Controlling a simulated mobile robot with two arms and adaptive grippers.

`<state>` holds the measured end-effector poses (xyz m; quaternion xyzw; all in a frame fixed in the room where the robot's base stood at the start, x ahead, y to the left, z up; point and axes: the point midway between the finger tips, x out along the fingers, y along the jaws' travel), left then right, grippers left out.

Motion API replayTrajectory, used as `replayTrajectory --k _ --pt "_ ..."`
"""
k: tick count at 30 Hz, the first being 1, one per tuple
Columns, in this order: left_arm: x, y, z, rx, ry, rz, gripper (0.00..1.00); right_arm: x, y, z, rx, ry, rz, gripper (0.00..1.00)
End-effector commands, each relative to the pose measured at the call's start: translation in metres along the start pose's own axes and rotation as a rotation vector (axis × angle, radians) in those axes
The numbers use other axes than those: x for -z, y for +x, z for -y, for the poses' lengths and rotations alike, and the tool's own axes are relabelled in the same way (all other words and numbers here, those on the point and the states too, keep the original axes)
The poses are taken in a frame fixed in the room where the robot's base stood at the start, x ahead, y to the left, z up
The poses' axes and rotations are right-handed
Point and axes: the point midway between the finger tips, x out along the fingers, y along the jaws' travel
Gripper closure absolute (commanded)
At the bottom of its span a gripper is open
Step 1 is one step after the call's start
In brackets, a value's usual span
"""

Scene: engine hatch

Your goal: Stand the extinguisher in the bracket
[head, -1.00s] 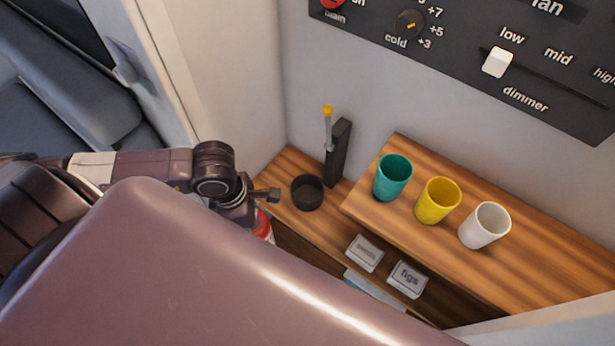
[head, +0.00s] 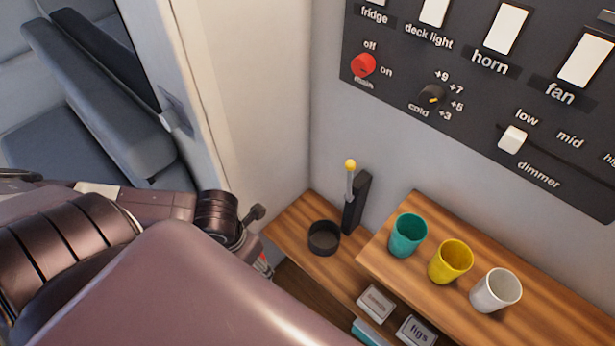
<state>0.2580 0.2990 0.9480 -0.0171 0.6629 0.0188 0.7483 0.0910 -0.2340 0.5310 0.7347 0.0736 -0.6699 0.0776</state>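The bracket is a black round cup (head: 324,239) with a dark upright back plate (head: 357,205) and a strap or lever ending in a yellow knob, on the low wooden shelf. The cup looks empty. My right gripper is not in view.
A teal cup (head: 408,235), a yellow cup (head: 450,261) and a white cup (head: 496,290) stand on the raised wooden shelf (head: 550,310). Small labelled boxes (head: 417,331) sit below. A switch panel (head: 480,90) is on the wall. A blue-grey seat (head: 95,120) is at left.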

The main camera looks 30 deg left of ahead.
Motion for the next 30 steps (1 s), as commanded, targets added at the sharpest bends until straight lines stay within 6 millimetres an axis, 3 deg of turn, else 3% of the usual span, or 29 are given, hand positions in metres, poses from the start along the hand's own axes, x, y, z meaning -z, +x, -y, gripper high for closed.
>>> replayTrajectory --k 8,19,21,30 --pt "-0.007 0.005 0.001 0.005 -0.006 0.045 1.0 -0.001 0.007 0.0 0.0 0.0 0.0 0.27" --pt "-0.046 0.03 0.008 0.047 -0.008 0.297 1.0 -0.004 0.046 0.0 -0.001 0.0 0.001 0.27" --pt "-0.057 0.023 0.009 0.048 -0.011 0.313 1.0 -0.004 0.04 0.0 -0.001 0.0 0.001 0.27" --pt "-0.084 0.027 0.013 0.048 -0.012 0.311 1.0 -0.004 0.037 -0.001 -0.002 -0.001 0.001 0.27"
